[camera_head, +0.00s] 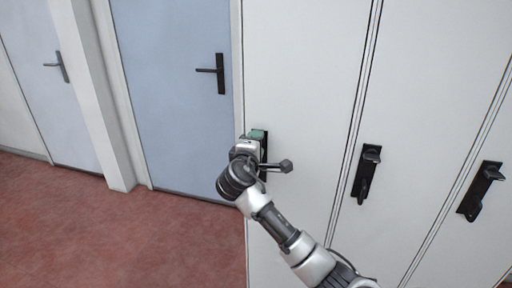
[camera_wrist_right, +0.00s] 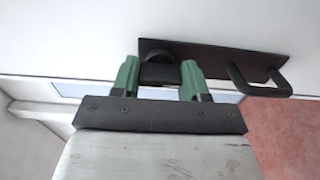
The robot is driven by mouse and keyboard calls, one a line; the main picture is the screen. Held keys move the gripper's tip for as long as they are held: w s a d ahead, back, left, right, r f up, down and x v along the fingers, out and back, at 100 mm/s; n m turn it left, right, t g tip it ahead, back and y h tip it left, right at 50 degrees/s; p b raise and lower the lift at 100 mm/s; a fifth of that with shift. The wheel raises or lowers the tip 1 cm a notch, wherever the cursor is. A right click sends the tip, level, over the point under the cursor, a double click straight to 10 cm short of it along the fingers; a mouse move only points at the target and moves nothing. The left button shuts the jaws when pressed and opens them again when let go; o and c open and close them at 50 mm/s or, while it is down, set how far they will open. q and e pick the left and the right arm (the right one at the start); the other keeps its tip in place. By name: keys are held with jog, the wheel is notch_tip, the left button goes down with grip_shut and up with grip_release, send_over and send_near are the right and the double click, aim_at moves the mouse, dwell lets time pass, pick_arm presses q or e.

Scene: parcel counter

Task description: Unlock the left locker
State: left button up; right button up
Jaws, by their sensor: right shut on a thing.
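The left locker (camera_head: 305,75) is a tall white door that is closed. Its black lock plate (camera_head: 264,172) is mostly hidden behind my right arm in the head view. In the right wrist view the plate (camera_wrist_right: 225,60) shows with a black bar handle (camera_wrist_right: 262,88) at its right end. My right gripper (camera_head: 258,134) is at the upper part of this plate. In the right wrist view its green fingers (camera_wrist_right: 160,75) are shut on the black lock knob (camera_wrist_right: 158,73). The knob's exact turn is hard to tell. My left gripper is out of view.
Two more white lockers stand to the right, each with a black lock plate and handle, the middle one (camera_head: 367,172) and the right one (camera_head: 482,190). A blue-grey door (camera_head: 175,100) is left of the lockers. The red floor (camera_head: 120,235) is clear.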

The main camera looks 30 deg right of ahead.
dwell(0.5)
jog(key=o, duration=0.9)
jog(key=b+v, duration=0.1)
jog(key=v, duration=1)
jog(key=shift+d+f, duration=0.1)
